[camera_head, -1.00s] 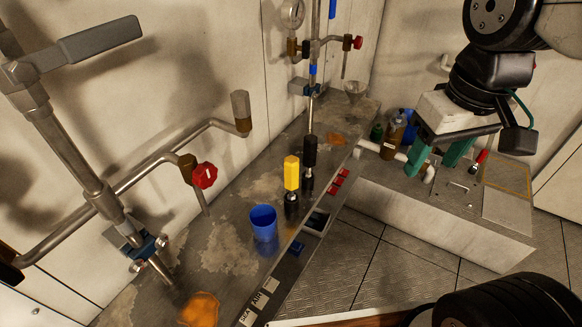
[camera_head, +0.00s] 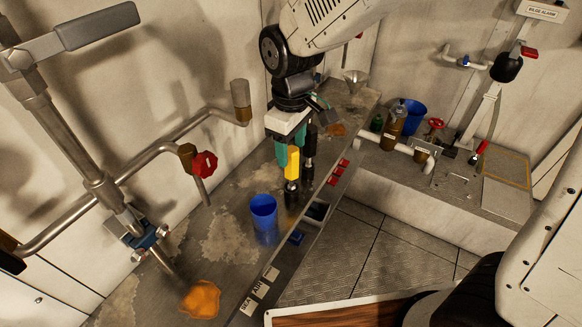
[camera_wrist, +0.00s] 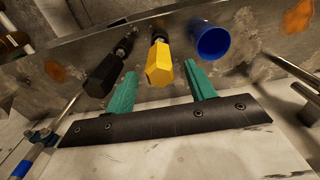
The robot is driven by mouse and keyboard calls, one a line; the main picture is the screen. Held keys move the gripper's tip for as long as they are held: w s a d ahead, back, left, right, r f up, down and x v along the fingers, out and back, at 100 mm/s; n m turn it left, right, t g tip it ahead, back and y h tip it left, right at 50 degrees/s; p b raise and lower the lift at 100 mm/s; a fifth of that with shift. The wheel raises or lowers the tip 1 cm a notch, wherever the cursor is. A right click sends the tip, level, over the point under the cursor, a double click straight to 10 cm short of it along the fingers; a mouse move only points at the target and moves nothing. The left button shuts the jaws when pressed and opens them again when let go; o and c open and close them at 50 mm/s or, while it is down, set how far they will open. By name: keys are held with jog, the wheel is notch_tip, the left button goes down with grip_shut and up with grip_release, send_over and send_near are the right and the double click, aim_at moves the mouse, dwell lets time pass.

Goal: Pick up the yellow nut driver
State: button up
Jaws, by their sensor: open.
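The yellow nut driver (camera_head: 292,164) stands upright on the narrow bench, its yellow handle at the top and its dark lower part below. My gripper (camera_head: 290,150) is at its handle in the head view, with green fingers. In the wrist view my gripper (camera_wrist: 165,88) is open, and the yellow handle (camera_wrist: 159,66) shows just past the fingertips, between them and nearer the left one. A black-handled driver (camera_head: 310,150) stands close behind and to the right; in the wrist view its handle (camera_wrist: 101,75) is left of the yellow one. I cannot tell whether any finger touches the handle.
A blue cup (camera_head: 263,212) stands on the bench (camera_head: 222,245) in front of the yellow driver. A red-handled valve (camera_head: 204,164) and pipes rise at left. Red switches (camera_head: 338,172) line the bench's right edge. The floor (camera_head: 350,250) to the right is clear.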

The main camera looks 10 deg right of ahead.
aim_at(291, 161)
notch_tip(291, 161, down, 5)
jog(key=shift+r, duration=0.1)
jog(key=c, duration=1)
jog(key=shift+r, duration=0.15)
